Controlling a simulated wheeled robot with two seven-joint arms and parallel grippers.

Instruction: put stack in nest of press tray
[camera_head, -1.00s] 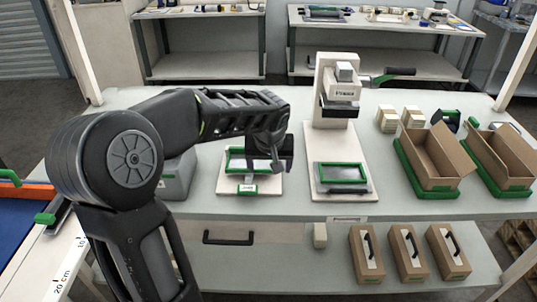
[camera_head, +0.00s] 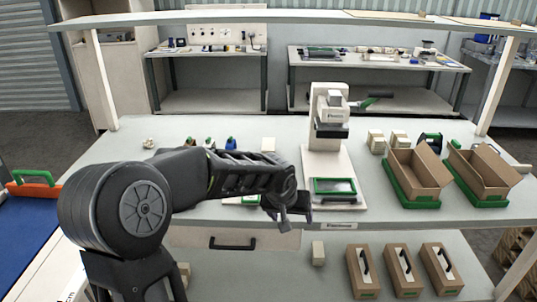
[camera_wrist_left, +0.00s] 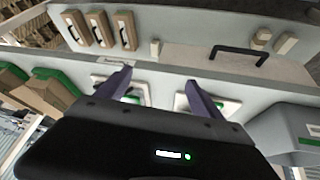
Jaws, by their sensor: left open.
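The white press (camera_head: 325,130) stands upright on the bench, its head over a pale base plate. A green-framed tray (camera_head: 335,186) lies at the front of that base. A second green-framed fixture (camera_head: 241,200) to its left is mostly hidden behind my arm. My left gripper (camera_head: 289,215) is open, near the bench's front edge between the two. In the left wrist view its two fingers (camera_wrist_left: 160,95) are apart with nothing between them. Pale stacked blocks (camera_head: 376,141) stand right of the press; I cannot tell whether these are the task's stack. My right gripper is out of view.
Open cardboard boxes on green trays (camera_head: 418,172) stand at the right. Small cartons (camera_head: 402,270) and a pale block (camera_head: 318,252) are on the lower shelf, beside a drawer with a black handle (camera_head: 232,246). An overhead shelf (camera_head: 270,17) spans the bench.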

